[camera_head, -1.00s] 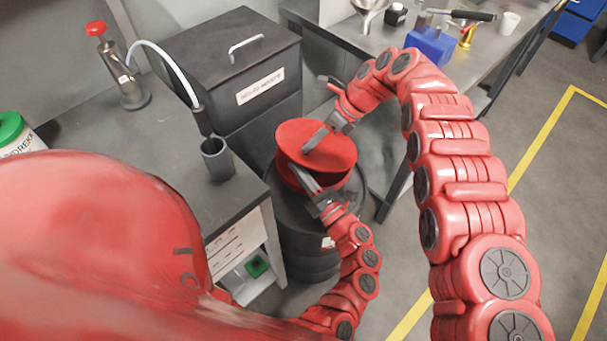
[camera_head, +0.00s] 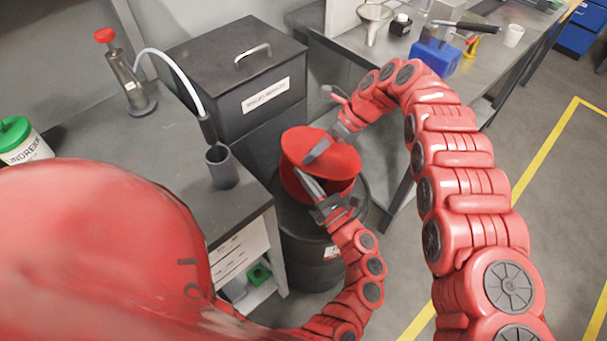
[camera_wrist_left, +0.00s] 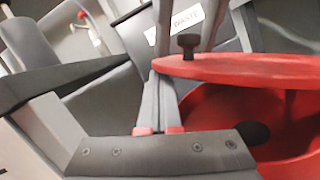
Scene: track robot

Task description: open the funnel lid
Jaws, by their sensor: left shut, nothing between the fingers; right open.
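The red funnel (camera_head: 292,184) sits on top of a black drum (camera_head: 312,262). Its round red lid (camera_head: 338,160) is partly raised and tilted, with a gap over the bowl. In the left wrist view the lid (camera_wrist_left: 255,70) hangs above the open red bowl (camera_wrist_left: 215,112), and a dark knob (camera_wrist_left: 188,42) stands near its edge. My left gripper (camera_head: 308,182) is shut and empty at the near left side of the funnel, its fingers (camera_wrist_left: 163,95) close beside the lid edge. My right gripper (camera_head: 318,122) is open, with one finger over the lid's top; contact is unclear.
A grey bench (camera_head: 130,165) at left holds a bottle with a red knob (camera_head: 122,72) and a grey cup (camera_head: 222,168). Another bench (camera_head: 385,62) at back right holds a metal funnel and a blue block.

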